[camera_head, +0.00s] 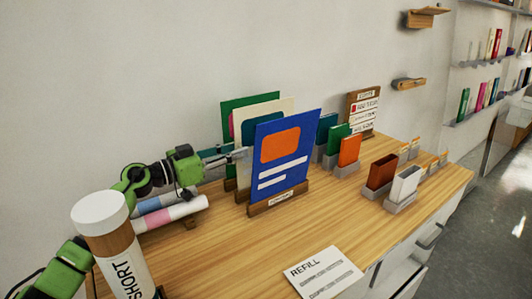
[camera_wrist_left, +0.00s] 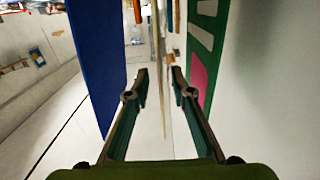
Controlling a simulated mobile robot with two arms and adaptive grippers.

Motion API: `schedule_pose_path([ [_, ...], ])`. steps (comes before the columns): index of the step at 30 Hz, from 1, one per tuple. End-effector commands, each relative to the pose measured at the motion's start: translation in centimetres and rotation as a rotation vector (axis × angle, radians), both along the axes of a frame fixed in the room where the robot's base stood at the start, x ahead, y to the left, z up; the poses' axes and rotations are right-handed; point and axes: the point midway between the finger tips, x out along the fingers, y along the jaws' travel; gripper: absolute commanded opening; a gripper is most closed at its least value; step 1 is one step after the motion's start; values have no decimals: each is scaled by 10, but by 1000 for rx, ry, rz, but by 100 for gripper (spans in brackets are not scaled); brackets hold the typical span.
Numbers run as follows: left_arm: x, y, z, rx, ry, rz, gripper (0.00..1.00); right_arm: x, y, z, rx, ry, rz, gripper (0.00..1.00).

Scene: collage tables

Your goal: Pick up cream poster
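The cream poster (camera_head: 284,103) stands upright in the rack between a blue poster (camera_head: 303,125) in front and a green poster (camera_head: 232,106) behind. A teal shape shows on it, and the blue poster hides most of its face. My left gripper (camera_head: 238,154) reaches in from the left at the posters' left edges. In the left wrist view the gripper (camera_wrist_left: 159,75) is open, and the cream poster (camera_wrist_left: 161,60) shows edge-on as a thin strip between the fingers. I cannot tell whether either finger touches it. My right gripper is not in view.
The wooden rack base (camera_head: 280,198) holds the posters on the table (camera_head: 230,250). Rolled papers (camera_head: 170,214) lie under my left arm, and a capped tube (camera_head: 105,235) stands front left. Card holders (camera_head: 402,187) stand to the right. A refill card (camera_head: 322,274) lies in front.

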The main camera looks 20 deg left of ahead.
Motion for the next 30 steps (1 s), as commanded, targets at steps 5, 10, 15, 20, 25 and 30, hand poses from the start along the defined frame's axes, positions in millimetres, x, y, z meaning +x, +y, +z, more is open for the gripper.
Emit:
schedule_pose_path([
  [5,16,-10,0,-3,-3,-1,22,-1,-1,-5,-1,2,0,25],
  [10,34,-20,-1,-3,-3,0,22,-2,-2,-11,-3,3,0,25],
  [15,41,-24,0,-1,-1,0,22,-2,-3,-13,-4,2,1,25],
  [20,42,-25,0,1,1,0,22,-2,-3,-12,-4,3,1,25],
  [25,41,-25,0,0,0,0,0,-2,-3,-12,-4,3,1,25],
  [30,41,-25,0,0,0,0,0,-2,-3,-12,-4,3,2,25],
])
